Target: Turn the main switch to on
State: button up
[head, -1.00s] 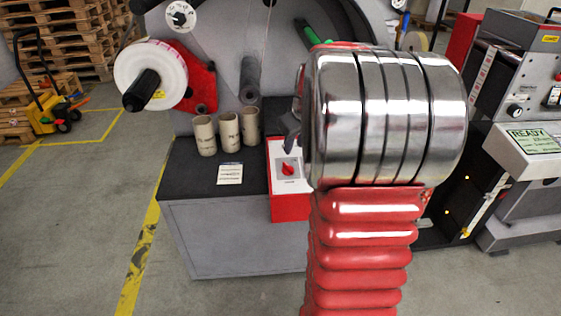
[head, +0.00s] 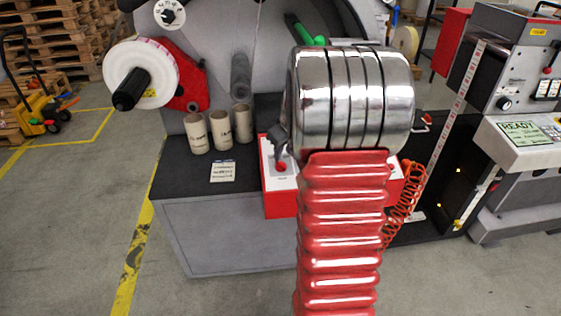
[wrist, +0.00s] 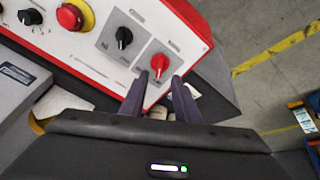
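The main switch, a red rotary knob (wrist: 159,63) on a small grey plate, sits at the end of a white-topped red control box (wrist: 190,17). In the wrist view my gripper (wrist: 158,79) is open, its two dark fingers pointing at the knob, one on each side of its near end. Nothing is held, and I cannot tell whether the fingers touch the knob. In the head view the red knob (head: 281,167) shows just below my gripper's finger (head: 278,141); my arm hides much of the box. The knob's exact setting is not readable.
The box also carries a black knob (wrist: 124,37), a red push button on yellow (wrist: 74,15) and another black knob (wrist: 30,17). Cardboard cores (head: 221,130) stand left of the box. A coiled red cable (head: 403,195) hangs right of my arm.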

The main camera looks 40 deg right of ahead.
aim_at(281, 162)
jog(key=shift+x, duration=3.45)
